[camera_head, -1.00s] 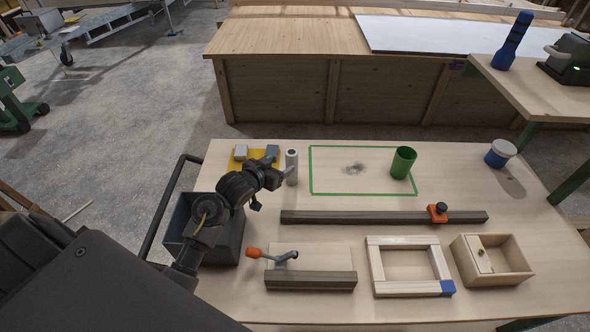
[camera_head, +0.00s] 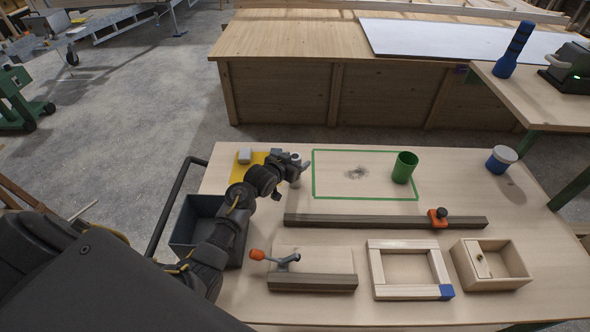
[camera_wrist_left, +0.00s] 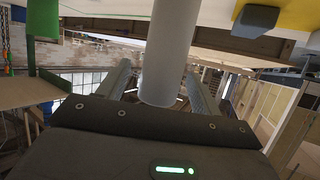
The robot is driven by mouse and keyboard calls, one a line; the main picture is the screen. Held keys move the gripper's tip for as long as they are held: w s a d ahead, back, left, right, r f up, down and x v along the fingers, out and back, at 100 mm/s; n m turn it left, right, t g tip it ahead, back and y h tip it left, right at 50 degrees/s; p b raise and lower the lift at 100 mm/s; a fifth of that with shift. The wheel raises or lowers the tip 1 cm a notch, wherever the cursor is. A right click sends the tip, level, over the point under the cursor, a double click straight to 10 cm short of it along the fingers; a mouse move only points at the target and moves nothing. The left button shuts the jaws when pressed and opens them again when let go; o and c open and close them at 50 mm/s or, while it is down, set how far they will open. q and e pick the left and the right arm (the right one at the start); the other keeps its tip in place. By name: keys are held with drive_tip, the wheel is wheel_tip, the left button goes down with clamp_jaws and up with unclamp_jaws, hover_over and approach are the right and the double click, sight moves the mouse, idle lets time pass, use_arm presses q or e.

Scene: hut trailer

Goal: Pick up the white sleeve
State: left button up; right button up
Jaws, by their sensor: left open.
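The white sleeve (camera_wrist_left: 168,45) is a plain upright cylinder near the back left of the workbench. In the head view, my left gripper (camera_head: 300,168) is at the sleeve and hides most of it; a little of the sleeve (camera_head: 296,184) shows below the jaws. In the left wrist view, the jaws (camera_wrist_left: 160,85) are open with one finger on each side of the sleeve. The sleeve stands between them, and I cannot tell whether either finger touches it. My right gripper is not in view.
A yellow mat (camera_head: 239,172) with grey blocks lies left of the sleeve. A green cup (camera_head: 404,168) stands inside a green taped outline (camera_head: 314,175) to the right. A dark bar (camera_head: 350,220) lies in front. A dark bin (camera_head: 185,228) is beside my left arm.

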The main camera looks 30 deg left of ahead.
use_arm(q)
drive_tip(key=shift+x, duration=1.1)
drive_tip(key=shift+s, duration=0.1)
drive_tip(key=c, duration=1.1)
drive_tip(key=shift+r, duration=0.15)
